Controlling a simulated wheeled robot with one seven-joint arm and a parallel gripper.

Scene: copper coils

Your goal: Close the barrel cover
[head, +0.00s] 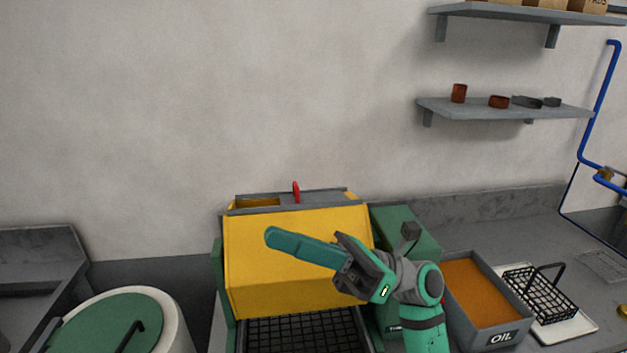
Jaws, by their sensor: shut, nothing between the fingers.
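A yellow barrel (290,260) with angled faces sits in a green-sided machine at the bottom middle. Its grey top frame (325,196) has a gap (258,202) at the left where yellow shows inside. A red handle (296,191) stands up near the middle of the top, beside the gap; the grey piece around it appears to be the cover. My gripper (272,238) is shut and empty, its teal fingers pointing left in front of the barrel's yellow face, below the red handle. I cannot tell whether they touch the barrel. My gripper hides part of the barrel's right side.
A round tub with a green lid (110,325) stands at the bottom left. A grey oil bin (485,300) and a black wire basket (540,290) are on the right counter. Two wall shelves (505,109) hang at the upper right. Space above the barrel is clear.

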